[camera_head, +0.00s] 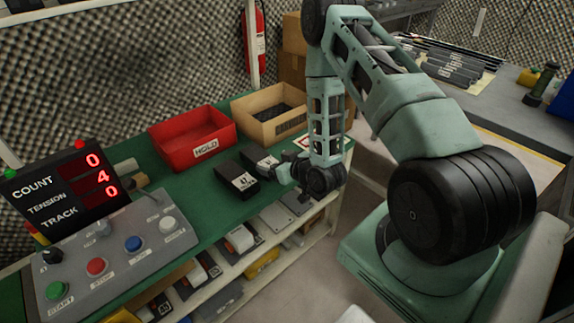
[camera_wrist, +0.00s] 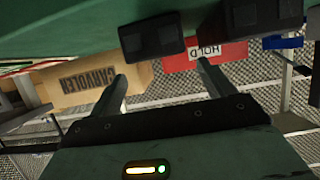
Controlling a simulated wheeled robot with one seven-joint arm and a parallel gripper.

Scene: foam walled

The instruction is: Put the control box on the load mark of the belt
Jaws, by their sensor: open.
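Two small black boxes lie side by side on the green surface, one nearer (camera_head: 236,181) with a white label and one farther (camera_head: 260,160) with a grey top. I cannot tell for certain which is the control box. In the wrist view, which is upside down, they are dark blocks, one (camera_wrist: 151,41) between the finger directions and one (camera_wrist: 258,17) to the right. A red-edged white mark (camera_head: 303,142), likely the load mark, is partly hidden behind my arm; its edge shows in the wrist view (camera_wrist: 16,68). My gripper (camera_head: 283,172) is open, empty, just right of the boxes (camera_wrist: 162,70).
A red HOLD bin (camera_head: 193,136) and a cardboard bin (camera_head: 268,112) stand behind the boxes. A button panel (camera_head: 112,253) and counter display (camera_head: 66,187) stand at the left. Shelves below (camera_head: 220,262) hold several items. A grey bench (camera_head: 510,95) is at right.

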